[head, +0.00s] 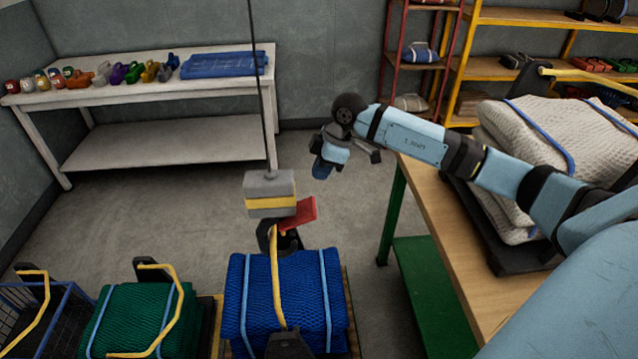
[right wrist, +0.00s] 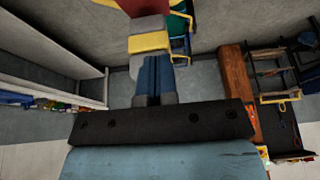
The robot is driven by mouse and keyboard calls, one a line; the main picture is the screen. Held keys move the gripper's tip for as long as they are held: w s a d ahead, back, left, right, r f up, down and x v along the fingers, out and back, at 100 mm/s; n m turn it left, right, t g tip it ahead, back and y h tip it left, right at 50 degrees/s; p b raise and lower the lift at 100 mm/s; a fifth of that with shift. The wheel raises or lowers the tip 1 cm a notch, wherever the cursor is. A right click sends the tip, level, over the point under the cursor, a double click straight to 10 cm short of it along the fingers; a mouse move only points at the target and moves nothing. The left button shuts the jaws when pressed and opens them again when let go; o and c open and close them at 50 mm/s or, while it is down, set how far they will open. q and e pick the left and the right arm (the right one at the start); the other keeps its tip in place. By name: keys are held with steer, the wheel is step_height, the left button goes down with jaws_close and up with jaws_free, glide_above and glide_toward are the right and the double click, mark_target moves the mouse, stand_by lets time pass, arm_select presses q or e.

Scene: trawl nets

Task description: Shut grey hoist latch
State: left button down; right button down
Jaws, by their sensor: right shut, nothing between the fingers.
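The grey hoist block (head: 270,184) with a yellow band hangs on a thin dark cable in the head view. A red latch flap (head: 300,212) sticks out to the right below it, tilted away from the dark hook (head: 266,236). The yellow strap (head: 277,285) of the blue net bundle (head: 247,300) rises to the hook; the exact contact is unclear. My right gripper (head: 322,168) is shut and empty, up and right of the flap, apart from it. In the right wrist view my fingers (right wrist: 157,76) point toward the hoist block (right wrist: 149,25), with the red flap (right wrist: 142,5) at the top edge.
A green net bundle (head: 128,312) and a blue wire crate (head: 62,300) stand at the left. A wooden-topped bench (head: 440,245) with a pale net bundle (head: 505,135) is at the right. A white table (head: 115,95) stands behind. Floor between is clear.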

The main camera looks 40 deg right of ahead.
glide_above(311, 214)
steer(key=f, duration=0.8)
steer(key=shift+a+f+p, duration=0.1)
steer(key=shift+a+p, duration=0.25)
steer(key=shift+s+d+f, duration=0.15)
steer(key=shift+d+f, duration=0.1)
steer(key=shift+f, duration=0.35)
steer(key=shift+s+d+f, duration=0.1)
steer(key=shift+d+f, duration=0.15)
steer(key=shift+f, duration=0.3)
steer(key=shift+s+d+f, duration=0.1)
steer(key=shift+d+f, duration=0.15)
steer(key=shift+f, duration=0.35)
arm_select(q)
steer(key=shift+r, duration=0.5)
arm_select(e)
steer(key=shift+f, duration=0.1)
